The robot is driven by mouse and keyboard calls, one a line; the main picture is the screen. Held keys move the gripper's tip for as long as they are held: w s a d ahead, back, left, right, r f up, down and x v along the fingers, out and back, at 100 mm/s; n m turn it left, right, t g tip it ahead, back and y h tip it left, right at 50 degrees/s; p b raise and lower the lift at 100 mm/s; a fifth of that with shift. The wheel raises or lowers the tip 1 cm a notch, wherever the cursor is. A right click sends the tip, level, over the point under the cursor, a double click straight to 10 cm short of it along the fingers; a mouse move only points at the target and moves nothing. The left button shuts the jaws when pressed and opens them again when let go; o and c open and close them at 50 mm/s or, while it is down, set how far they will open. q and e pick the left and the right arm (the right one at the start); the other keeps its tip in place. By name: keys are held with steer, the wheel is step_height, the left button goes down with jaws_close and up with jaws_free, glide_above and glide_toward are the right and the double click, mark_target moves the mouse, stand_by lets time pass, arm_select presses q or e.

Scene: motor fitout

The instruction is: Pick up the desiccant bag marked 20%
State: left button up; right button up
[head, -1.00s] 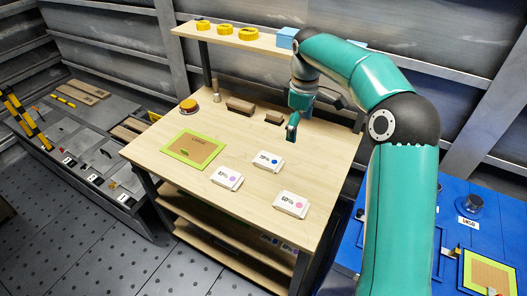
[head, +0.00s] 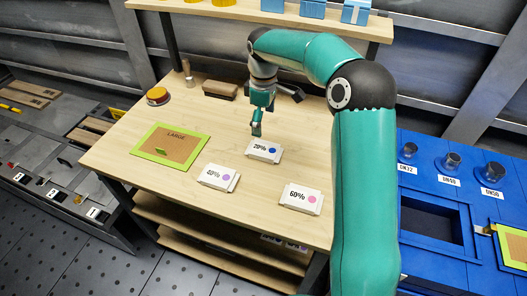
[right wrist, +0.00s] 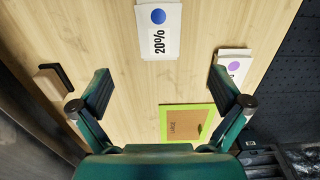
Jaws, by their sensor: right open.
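The desiccant bag marked 20% (head: 264,151) is a small white packet with a blue dot, lying flat on the wooden table (head: 250,205). It also shows at the top of the right wrist view (right wrist: 158,30), ahead of the fingers. My right gripper (head: 256,130) is open and empty above the table, just behind and left of that bag in the head view. In the right wrist view its two fingers (right wrist: 166,88) are spread wide, with bare wood between them. My left gripper is not in view.
A bag marked 40% (head: 217,177) and a bag marked 60% (head: 300,197) lie nearby. A green-framed board (head: 171,147) lies at left, near an orange button (head: 157,95). A brown block (head: 220,89) sits at the back. A blue bench (head: 420,175) stands at right.

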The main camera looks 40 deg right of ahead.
mark_target(264, 148)
step_height(264, 148, down, 12)
steer(key=shift+d+r+p, duration=0.1)
steer(key=shift+r+p, duration=0.15)
steer(key=shift+p, duration=0.2)
steer(key=shift+c, duration=0.3)
steer(key=c, duration=1.2)
steer(key=shift+r, duration=0.1)
steer(key=shift+c, duration=0.2)
